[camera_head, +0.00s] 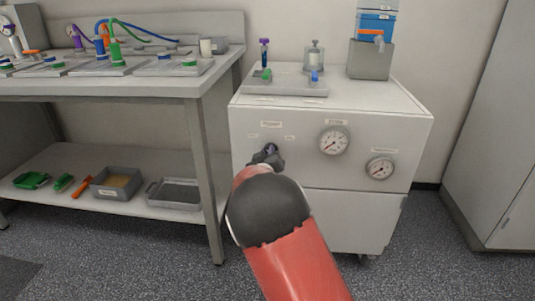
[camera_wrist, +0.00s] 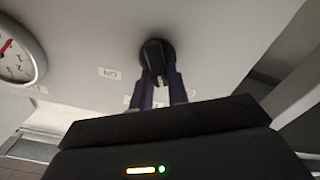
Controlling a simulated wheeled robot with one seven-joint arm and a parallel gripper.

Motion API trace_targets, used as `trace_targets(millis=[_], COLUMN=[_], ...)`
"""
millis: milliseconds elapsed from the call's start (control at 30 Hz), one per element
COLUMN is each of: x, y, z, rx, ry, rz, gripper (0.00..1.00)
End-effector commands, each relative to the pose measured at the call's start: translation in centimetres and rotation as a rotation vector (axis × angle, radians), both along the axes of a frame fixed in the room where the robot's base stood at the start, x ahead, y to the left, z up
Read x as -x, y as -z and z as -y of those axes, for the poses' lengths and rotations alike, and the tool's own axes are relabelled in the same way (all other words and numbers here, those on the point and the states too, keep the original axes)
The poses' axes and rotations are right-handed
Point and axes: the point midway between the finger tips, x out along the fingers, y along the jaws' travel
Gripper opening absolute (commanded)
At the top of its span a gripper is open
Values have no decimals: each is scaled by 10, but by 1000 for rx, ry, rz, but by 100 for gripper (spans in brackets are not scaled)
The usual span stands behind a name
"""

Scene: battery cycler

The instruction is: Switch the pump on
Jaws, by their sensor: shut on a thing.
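The pump cabinet (camera_head: 300,170) is a white box with two round gauges and small labels on its front. A black rotary knob (camera_wrist: 155,52) sits on that front, below a label (camera_head: 271,124) in the head view. My gripper (camera_head: 268,156) is at the knob, and in the wrist view its two fingers (camera_wrist: 160,76) are closed around it. An ON label (camera_wrist: 108,73) shows upside down beside the knob in the wrist view. My gripper and arm hide most of the knob in the head view. I cannot tell which way the knob points.
The gauges (camera_head: 334,140) and (camera_head: 381,167) are right of my gripper. A tray (camera_head: 285,86) and a grey holder with a blue container (camera_head: 376,24) stand on the cabinet. A workbench (camera_head: 204,92) with a lower shelf stands close on the left. Floor is clear at right.

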Motion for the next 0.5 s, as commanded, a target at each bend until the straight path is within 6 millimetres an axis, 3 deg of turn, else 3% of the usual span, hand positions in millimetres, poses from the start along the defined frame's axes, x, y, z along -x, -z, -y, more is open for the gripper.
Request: trace_targets(millis=[267, 500], x=[0, 0], y=[2, 4], z=[1, 3], rx=[-40, -180], ry=[1, 0], rz=[2, 8], gripper=[0, 0])
